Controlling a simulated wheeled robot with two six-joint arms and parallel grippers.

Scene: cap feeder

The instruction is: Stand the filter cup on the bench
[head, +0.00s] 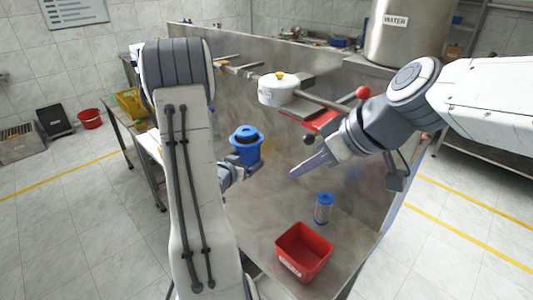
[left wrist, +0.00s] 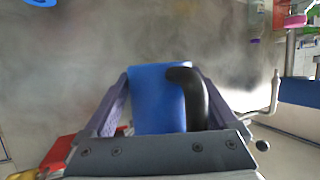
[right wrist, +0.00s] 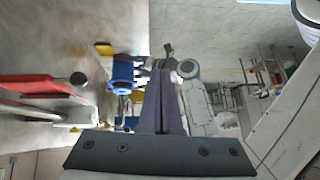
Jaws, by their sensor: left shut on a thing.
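The filter cup (head: 246,150) is blue with a dark inner rim and shows upright in the head view. My left gripper (head: 238,172) is shut on it. In the left wrist view the blue cup body (left wrist: 155,100) sits between the two fingers, with its black curved handle (left wrist: 192,95) on the right. The cup appears to be held above the steel bench (head: 270,205); its underside is partly hidden by the gripper. My right gripper (head: 308,166) is empty, to the right of the cup and apart from it. Its fingers lie together in the right wrist view (right wrist: 166,95).
A blue-capped filter cartridge (head: 323,208) stands on the bench behind a red bin (head: 304,252). A white pot (head: 279,89) and a red-knobbed lever (head: 362,92) are at the back. Bare bench shows left of the cartridge.

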